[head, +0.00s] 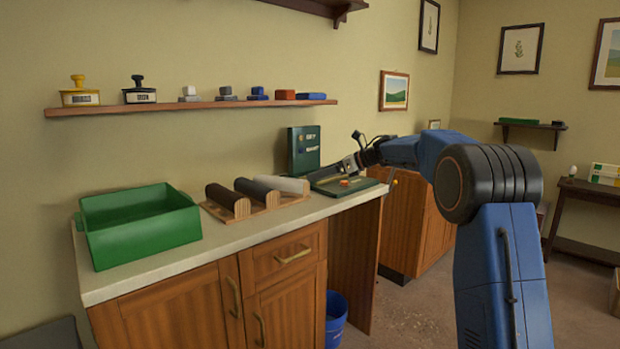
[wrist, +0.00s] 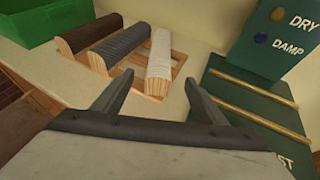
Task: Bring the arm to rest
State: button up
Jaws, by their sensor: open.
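My gripper (wrist: 157,98) is open in the wrist view, with its two dark fingers apart and nothing between them. It is over the counter, near the end of the white roll (wrist: 160,55) and beside the flat green board (wrist: 245,105). In the head view my blue arm reaches in from the right, and my gripper (head: 335,172) is low over the green board (head: 345,186) at the counter's right end. The fingertips are small and hard to make out there.
The counter (head: 150,270) holds a green bin (head: 150,235) and a wooden rack (head: 215,212) with dark, grey and white rolls. A green DRY/DAMP panel (head: 304,140) stands behind the board. A shelf (head: 200,107) with stamps and blocks is above. A blue bucket (head: 335,315) is below.

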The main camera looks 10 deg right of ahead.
jog(key=s+d+r+m+t+h, duration=0.2)
jog(key=s+d+r+m+t, duration=0.15)
jog(key=r+m, duration=0.35)
jog(key=s+d+r+m+t+h, duration=0.2)
jog(key=s+r+m+t, duration=0.25)
jog(key=r+m, duration=0.2)
jog(key=s+d+f+m+t+h, duration=0.1)
jog(key=s+d+m+h, duration=0.7)
jog(key=s+m, duration=0.5)
jog(key=s+d+f+m+g+h, duration=0.1)
jog(key=s+d+f+m+g, duration=0.2)
jog(key=s+f+m, duration=0.65)
jog(key=s+d+f+m+g+h, duration=0.15)
jog(key=s+f+m, duration=0.25)
jog(key=s+f, duration=0.55)
jog(key=s+a+f+m+g+y, duration=0.1)
jog(key=s+f, duration=0.3)
jog(key=s, duration=0.4)
jog(key=s+a+f+m+g+y, duration=0.1)
jog(key=s+a+f+m+g, duration=0.1)
jog(key=s, duration=0.6)
jog(key=s+a+f+m+g+y, duration=0.1)
jog(key=s+f+m+g, duration=0.3)
jog(key=s+f, duration=0.4)
jog(key=shift+s+a+f+m, duration=0.25)
jog(key=shift+s+a+m, duration=0.05)
jog(key=shift+s+a, duration=0.3)
